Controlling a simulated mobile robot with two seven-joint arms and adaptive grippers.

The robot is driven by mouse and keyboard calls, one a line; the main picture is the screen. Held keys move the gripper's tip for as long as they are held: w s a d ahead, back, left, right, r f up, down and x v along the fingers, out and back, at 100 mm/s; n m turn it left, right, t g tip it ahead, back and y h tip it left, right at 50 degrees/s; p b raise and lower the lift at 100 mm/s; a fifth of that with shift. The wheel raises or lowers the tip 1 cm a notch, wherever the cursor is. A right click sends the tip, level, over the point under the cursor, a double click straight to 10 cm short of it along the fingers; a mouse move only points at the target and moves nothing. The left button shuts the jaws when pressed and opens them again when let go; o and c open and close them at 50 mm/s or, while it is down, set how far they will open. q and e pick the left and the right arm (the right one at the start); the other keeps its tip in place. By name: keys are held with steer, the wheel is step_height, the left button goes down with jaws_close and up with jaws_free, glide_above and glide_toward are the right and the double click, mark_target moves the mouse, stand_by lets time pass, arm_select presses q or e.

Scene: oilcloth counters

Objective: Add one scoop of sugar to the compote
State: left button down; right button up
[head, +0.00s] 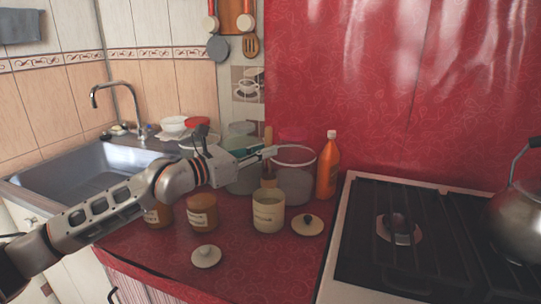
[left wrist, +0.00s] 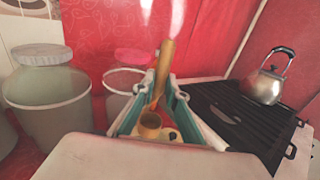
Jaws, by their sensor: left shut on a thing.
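My left gripper (head: 266,153) is shut on the handle of a wooden scoop (head: 268,183). The scoop hangs nearly upright, its bowl just above or at the mouth of an open cream canister (head: 268,212); I cannot tell which. In the left wrist view the scoop (left wrist: 165,65) stands between the fingers, bowl downward; its contents cannot be made out. A large translucent container (head: 296,186) stands behind the canister, its rim showing and the gripper near its left side. I cannot tell whether it holds the compote. My right gripper is not in view.
Two amber labelled jars (head: 202,212) stand left of the canister. Pale lids lie in front (head: 206,256) and to the right (head: 307,225). An orange bottle (head: 328,168), the stove (head: 370,245) and a kettle (head: 520,222) are at right. The sink (head: 90,170) is at left.

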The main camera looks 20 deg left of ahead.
mark_target(263, 186)
arm_select(q)
step_height(263, 186, down, 3)
steer(key=shift+r+b, duration=0.2)
steer(key=shift+b, duration=0.25)
steer(key=shift+f+b, duration=0.35)
steer(key=shift+f, duration=1.25)
steer(key=shift+d+f+b, duration=0.1)
steer(key=shift+f+b, duration=0.25)
steer(key=shift+f, duration=1.3)
steer(key=shift+f+b, duration=0.4)
steer(key=shift+f, duration=0.2)
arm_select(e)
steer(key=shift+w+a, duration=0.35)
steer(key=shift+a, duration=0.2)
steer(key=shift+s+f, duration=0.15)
